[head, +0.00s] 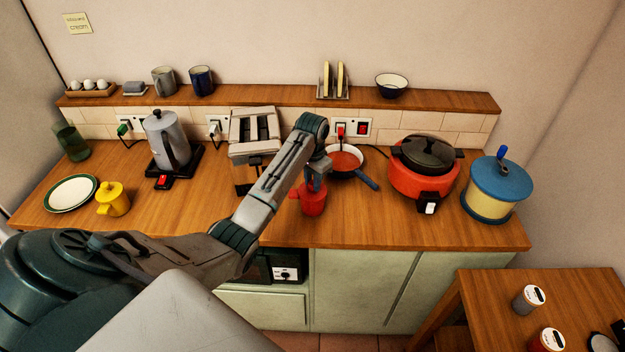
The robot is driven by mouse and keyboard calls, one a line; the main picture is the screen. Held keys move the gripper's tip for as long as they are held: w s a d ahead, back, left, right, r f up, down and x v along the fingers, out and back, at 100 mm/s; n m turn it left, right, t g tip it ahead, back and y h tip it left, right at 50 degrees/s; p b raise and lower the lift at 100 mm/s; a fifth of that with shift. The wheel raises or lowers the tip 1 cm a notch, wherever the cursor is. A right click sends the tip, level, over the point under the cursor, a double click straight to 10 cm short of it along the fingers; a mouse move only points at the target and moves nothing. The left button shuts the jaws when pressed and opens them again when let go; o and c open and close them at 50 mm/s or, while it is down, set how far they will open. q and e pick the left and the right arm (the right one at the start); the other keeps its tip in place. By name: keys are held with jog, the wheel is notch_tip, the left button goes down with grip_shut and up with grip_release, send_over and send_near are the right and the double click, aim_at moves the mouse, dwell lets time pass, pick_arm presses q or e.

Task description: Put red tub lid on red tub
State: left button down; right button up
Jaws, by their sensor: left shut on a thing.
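A red tub (313,205) with a small handle on its left stands near the front of the wooden counter, right of the toaster. My left gripper (317,182) points down at the top of the red tub, shut on what seems to be the red tub lid. The fingers hide most of the lid, so I cannot tell whether it rests on the tub or is held just above it. My right gripper is not in view.
A pan (346,161) sits close behind, its handle reaching right. A red cooker (421,172) and a blue-lidded pot (496,190) stand to the right. A yellow vessel (113,203) and a plate (70,193) are at left. A side table (490,310) holds small canisters.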

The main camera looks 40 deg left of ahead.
pick_arm(q)
jog(key=shift+f, duration=0.2)
jog(key=c, duration=1.3)
grip_release()
jog(key=shift+o, duration=0.8)
jog(key=shift+w, duration=0.1)
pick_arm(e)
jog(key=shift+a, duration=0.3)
pick_arm(q)
jog(key=shift+r, duration=0.25)
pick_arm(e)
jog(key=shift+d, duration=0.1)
pick_arm(q)
jog(key=shift+r, duration=2)
jog(key=shift+r, duration=0.2)
